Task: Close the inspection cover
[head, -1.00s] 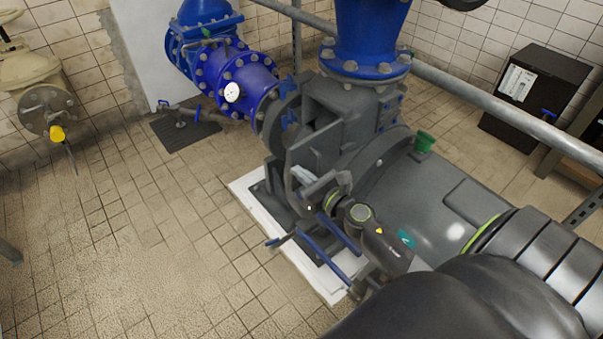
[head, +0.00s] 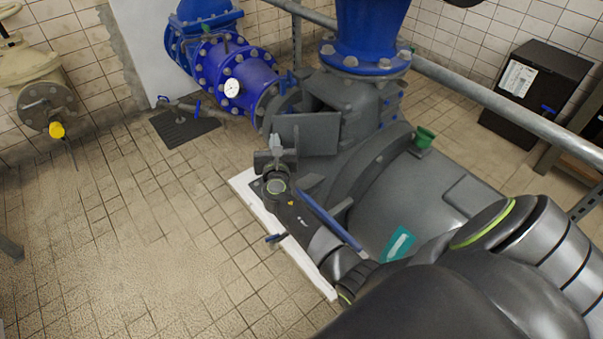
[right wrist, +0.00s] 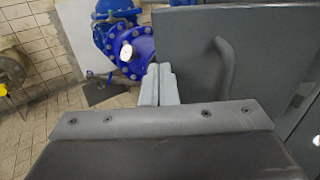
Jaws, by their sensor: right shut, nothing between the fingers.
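The inspection cover (head: 308,134) is a flat grey plate on the side of the grey pump housing (head: 352,120). It stands open, with the dark opening (head: 326,97) showing above and behind it. In the right wrist view the cover (right wrist: 195,65) fills the right side, with a curved grey handle (right wrist: 226,65) on its face. My right gripper (head: 276,145) is shut and empty, just left of the cover in the head view. Its fingertips (right wrist: 160,75) show left of the handle, by the cover's left edge; I cannot tell if they touch it. My left gripper is out of view.
Blue pipes (head: 240,75) with a gauge (head: 232,88) stand behind the pump. A metal rail (head: 480,93) crosses at the right. The tiled floor (head: 130,240) at the left is clear.

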